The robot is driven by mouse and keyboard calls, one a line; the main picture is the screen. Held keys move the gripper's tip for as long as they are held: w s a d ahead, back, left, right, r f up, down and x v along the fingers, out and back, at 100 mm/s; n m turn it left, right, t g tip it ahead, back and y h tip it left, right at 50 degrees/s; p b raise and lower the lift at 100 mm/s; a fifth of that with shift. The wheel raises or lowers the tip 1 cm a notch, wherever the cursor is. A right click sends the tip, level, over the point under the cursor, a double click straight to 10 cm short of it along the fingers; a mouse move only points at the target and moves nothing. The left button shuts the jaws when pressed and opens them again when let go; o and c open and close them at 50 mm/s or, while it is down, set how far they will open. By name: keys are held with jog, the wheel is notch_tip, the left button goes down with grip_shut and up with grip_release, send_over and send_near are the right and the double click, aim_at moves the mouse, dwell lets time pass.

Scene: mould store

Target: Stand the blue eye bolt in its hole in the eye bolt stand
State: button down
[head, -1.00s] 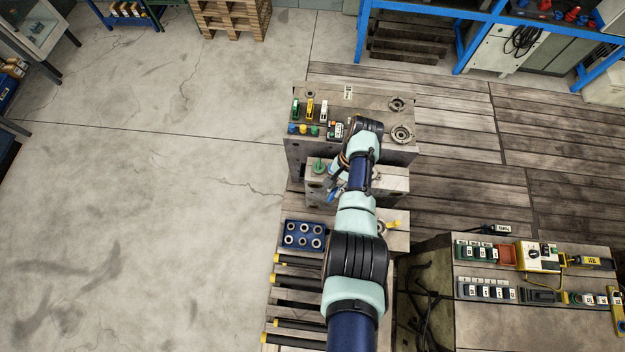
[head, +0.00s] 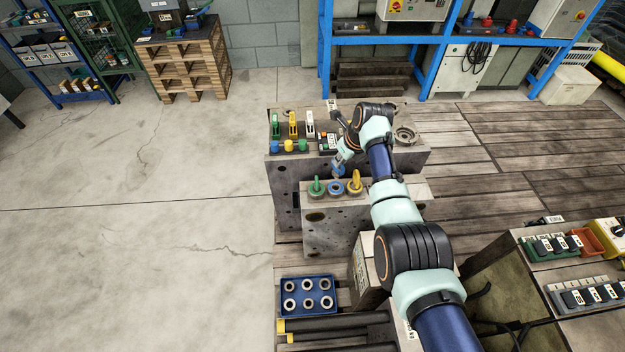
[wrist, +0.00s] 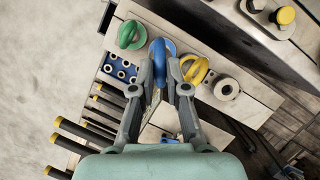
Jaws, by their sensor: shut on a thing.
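The eye bolt stand (head: 318,222) is a grey block with a row of eye bolts on top. A green eye bolt (head: 317,185) stands at its left and a yellow eye bolt (head: 355,181) stands to the right. Between them is a blue ring (head: 336,188) on the stand top. My gripper (head: 339,168) is shut on the blue eye bolt (head: 338,172), just above that ring. In the wrist view the blue eye (wrist: 162,46) shows at the fingertips, between the green and yellow ones. Its shank is hidden, and I cannot tell whether it touches the stand.
A larger grey block (head: 283,180) behind carries coloured clamps and knobs. A blue tray (head: 308,309) of metal rings lies in front, beside dark bars with yellow ends (head: 283,326). A metal ring (wrist: 226,88) sits right of the yellow eye bolt.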

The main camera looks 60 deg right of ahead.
aim_at(340, 171)
jog(key=shift+d, duration=0.15)
notch_tip(340, 171, down, 5)
jog(key=b, duration=0.5)
jog(key=shift+s, duration=0.1)
jog(key=shift+r, duration=0.15)
dwell(0.4)
jog(key=shift+f, duration=0.2)
dwell(0.3)
jog(key=shift+f, duration=0.3)
jog(key=shift+f, duration=0.1)
dwell(0.4)
jog(key=shift+f, duration=0.45)
jog(key=shift+f+b, duration=0.45)
jog(key=shift+f, duration=0.05)
dwell(0.5)
